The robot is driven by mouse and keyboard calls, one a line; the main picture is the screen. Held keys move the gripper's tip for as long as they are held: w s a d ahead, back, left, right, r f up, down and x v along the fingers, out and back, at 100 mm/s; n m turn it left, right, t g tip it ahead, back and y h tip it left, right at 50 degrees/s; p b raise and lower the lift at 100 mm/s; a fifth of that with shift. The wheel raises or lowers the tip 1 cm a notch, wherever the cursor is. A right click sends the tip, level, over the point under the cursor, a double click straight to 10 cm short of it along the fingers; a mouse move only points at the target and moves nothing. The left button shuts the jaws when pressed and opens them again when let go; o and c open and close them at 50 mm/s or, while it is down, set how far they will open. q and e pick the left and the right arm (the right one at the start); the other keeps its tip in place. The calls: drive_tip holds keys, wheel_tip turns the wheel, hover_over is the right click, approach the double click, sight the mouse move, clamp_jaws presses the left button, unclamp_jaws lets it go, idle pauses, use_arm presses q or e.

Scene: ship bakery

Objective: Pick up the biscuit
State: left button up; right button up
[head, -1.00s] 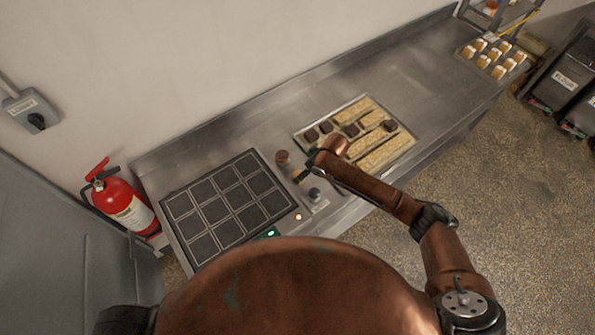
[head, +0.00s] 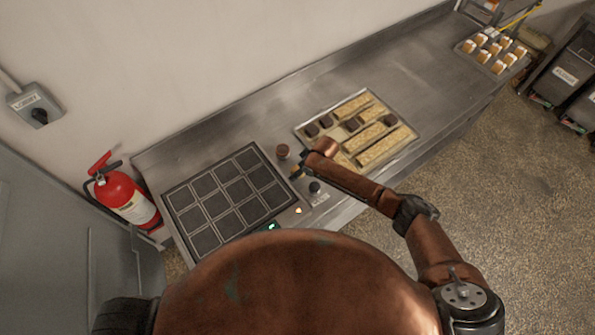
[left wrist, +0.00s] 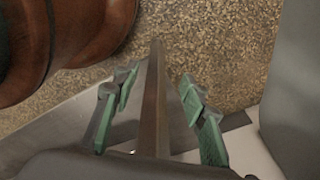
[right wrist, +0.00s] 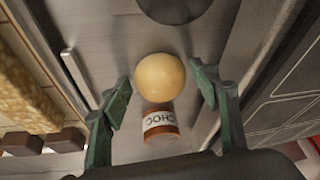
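My right gripper (right wrist: 160,97) is open, with one green finger on each side of the piece and gaps between. I cannot tell its height above the piece. In the head view the right gripper (head: 297,171) is small and dark, just right of the jar (head: 283,151), and the piece is not clearly visible. My left gripper (left wrist: 157,82) is open and empty over a metal edge and the floor.
A tray (head: 298,131) of oat bars and dark squares lies right of the jar. A black gridded plate (head: 205,196) lies left. A dark knob (head: 315,188) stands near the front edge. A farther tray (head: 463,54) holds small pieces. The counter (head: 420,75) between trays is clear.

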drive_tip(key=c, duration=0.9)
